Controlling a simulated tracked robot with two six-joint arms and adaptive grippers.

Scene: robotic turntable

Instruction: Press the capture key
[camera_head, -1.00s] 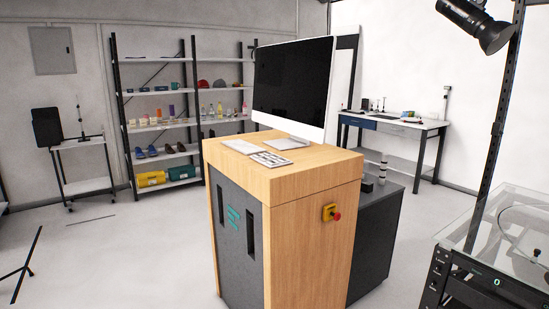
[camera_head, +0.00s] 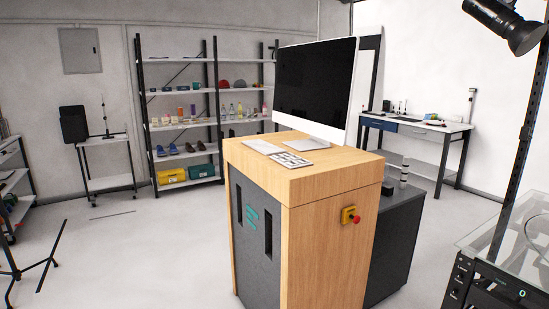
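A small light keypad (camera_head: 291,159) with dark-marked keys lies flat on top of the wooden cabinet (camera_head: 329,185), in front of the monitor's foot. Its single keys are too small to read, so I cannot tell which one is the capture key. A plain white keyboard-like slab (camera_head: 263,146) lies just left of it. A large monitor (camera_head: 315,87) with a black screen stands behind both. Neither of my grippers shows in the head view.
A glass-topped turntable unit (camera_head: 500,265) stands at the right, with a lamp (camera_head: 507,22) above. Tripod legs (camera_head: 35,262) stand at the lower left.

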